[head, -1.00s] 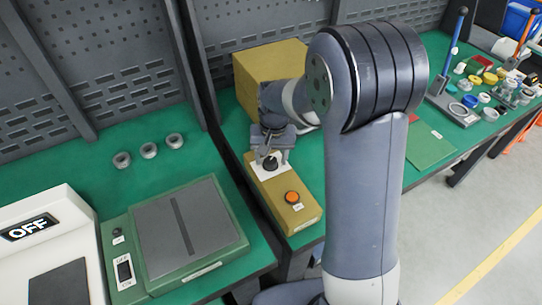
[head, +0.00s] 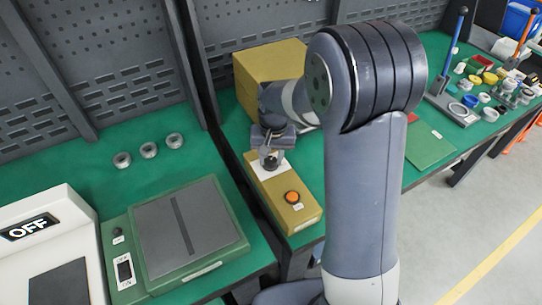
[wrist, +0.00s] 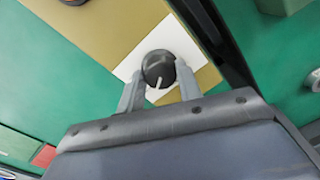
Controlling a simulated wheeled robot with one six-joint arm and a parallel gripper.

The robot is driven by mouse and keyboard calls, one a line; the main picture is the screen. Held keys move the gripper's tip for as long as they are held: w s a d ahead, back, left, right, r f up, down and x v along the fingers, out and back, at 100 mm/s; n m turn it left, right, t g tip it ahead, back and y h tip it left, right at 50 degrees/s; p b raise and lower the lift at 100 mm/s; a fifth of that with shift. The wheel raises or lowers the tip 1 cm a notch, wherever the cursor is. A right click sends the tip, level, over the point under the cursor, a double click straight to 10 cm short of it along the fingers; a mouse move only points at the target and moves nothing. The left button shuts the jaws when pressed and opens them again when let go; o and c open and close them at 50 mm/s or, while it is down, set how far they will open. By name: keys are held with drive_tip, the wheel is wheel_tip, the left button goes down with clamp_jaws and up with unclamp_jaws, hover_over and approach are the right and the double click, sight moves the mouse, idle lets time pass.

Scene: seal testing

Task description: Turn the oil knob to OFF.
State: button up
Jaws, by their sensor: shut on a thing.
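The oil knob (wrist: 155,62) is a round black knob with a white pointer line, on a white plate (wrist: 132,66) of a tan control box (head: 305,212). In the wrist view its pointer line runs toward the palm of my gripper. My gripper (wrist: 159,72) has one finger on each side of the knob and is shut on it. In the head view my gripper (head: 270,160) is over the far part of the control box and partly covers the knob. I cannot read any knob labels.
An orange button (head: 292,197) sits on the near part of the control box. A tan block (head: 270,72) stands behind. A green device (head: 122,232) with a grey plate and a white machine (head: 40,245) showing OFF stand at the left. Three grey rings (head: 149,150) lie on the green bench.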

sight(272, 158)
drive_tip(key=n, duration=1.1)
drive_tip(key=shift+w+n+g, duration=0.1)
drive_tip(key=shift+n+g, duration=0.2)
idle(0.7)
drive_tip(key=o, duration=1)
drive_tip(key=shift+c, duration=0.2)
wheel_tip(272, 158, up, 11)
drive_tip(key=shift+w+d+b, duration=0.15)
drive_tip(key=shift+w+b, duration=0.05)
drive_tip(key=shift+b, duration=0.1)
drive_tip(key=shift+f, duration=0.15)
